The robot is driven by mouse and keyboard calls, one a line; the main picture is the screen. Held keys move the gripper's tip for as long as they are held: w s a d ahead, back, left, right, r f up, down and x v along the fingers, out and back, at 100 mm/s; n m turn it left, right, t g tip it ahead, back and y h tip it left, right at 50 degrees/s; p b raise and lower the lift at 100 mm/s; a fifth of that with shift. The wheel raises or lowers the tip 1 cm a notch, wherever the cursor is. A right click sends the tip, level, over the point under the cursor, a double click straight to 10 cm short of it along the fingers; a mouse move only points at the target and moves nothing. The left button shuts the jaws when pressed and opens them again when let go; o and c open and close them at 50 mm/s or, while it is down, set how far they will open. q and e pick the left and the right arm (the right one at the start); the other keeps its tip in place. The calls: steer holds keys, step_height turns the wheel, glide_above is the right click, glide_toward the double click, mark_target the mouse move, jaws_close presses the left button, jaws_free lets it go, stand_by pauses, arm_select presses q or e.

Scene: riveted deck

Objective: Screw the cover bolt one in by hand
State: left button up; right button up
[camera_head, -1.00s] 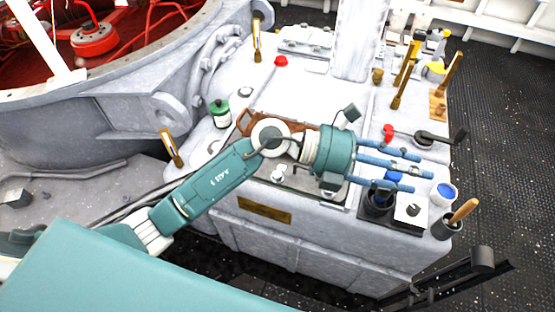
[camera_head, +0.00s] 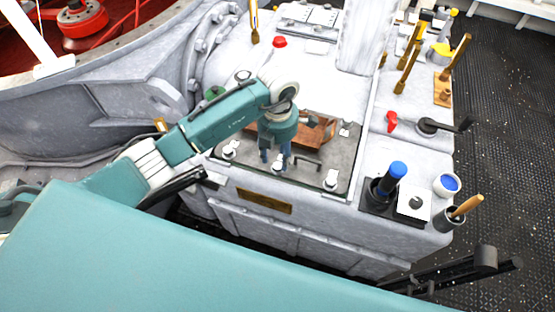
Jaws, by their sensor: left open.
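My left gripper (camera_head: 276,164) points down over the front edge of a grey cover plate (camera_head: 309,179) on the white housing. Its blue fingers are open. A cover bolt (camera_head: 279,168) with a pale head shows right at the fingertips, and I cannot tell whether they touch it. A second bolt (camera_head: 230,151) stands at the plate's left front corner, and a third (camera_head: 331,181) at its right front corner. I cannot tell which is bolt one. The arm hides the plate's back left part. My right gripper is not in view.
A brown wooden tray (camera_head: 318,132) and a small black hex key (camera_head: 308,160) lie on the plate. To the right stand a blue-topped black tool (camera_head: 391,180), a white cup with blue inside (camera_head: 446,185) and a brush pot (camera_head: 447,220). A black crank (camera_head: 432,127) sits behind them.

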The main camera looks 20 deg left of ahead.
mark_target(277, 165)
arm_select(q)
step_height(277, 165, down, 4)
steer(key=shift+r, duration=0.25)
steer(key=shift+f, duration=0.35)
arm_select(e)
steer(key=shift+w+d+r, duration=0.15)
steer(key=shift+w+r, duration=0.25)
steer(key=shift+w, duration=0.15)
arm_select(q)
jaws_close()
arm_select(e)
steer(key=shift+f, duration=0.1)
